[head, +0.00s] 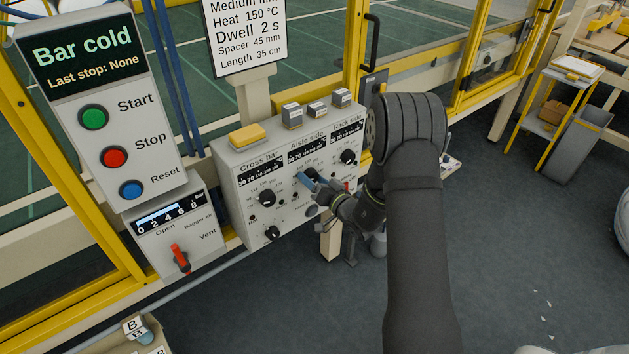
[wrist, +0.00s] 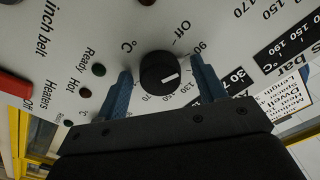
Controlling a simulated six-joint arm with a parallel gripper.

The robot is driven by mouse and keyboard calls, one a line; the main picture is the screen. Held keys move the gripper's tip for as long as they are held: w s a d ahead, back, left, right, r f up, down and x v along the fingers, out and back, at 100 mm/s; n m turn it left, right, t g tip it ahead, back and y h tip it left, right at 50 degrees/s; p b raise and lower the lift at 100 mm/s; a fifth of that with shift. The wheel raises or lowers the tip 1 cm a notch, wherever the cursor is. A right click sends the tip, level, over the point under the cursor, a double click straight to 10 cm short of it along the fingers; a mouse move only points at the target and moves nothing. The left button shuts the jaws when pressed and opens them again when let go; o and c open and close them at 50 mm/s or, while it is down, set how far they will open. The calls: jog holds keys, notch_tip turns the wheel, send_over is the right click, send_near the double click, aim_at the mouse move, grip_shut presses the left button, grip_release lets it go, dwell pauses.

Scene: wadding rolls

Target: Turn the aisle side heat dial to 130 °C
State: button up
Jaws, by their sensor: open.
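The aisle side heat dial is a round black knob (wrist: 158,72) with a white mark on the grey panel. In the head view my gripper (head: 313,184) is at the middle, aisle side column of the heater box (head: 236,205), and largely covers this dial.
The cross bar dial (head: 267,198) is to the left and the rack side dial (head: 348,157) to the right. A lower black knob (head: 272,233) sits under the cross bar dial. A sign (head: 246,35) stands above, reading Heat 150 °C. A control box (head: 112,110) stands at left.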

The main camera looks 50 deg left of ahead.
jog(key=c, duration=1)
jog(key=shift+o, duration=0.2)
jog(key=shift+m, duration=0.4)
jog(key=m, duration=0.6)
jog(key=shift+r, duration=0.1)
jog(key=m, duration=0.6)
jog(key=shift+m, duration=0.4)
jog(key=shift+w, duration=0.1)
jog(key=o, duration=1)
jog(key=shift+c, duration=0.2)
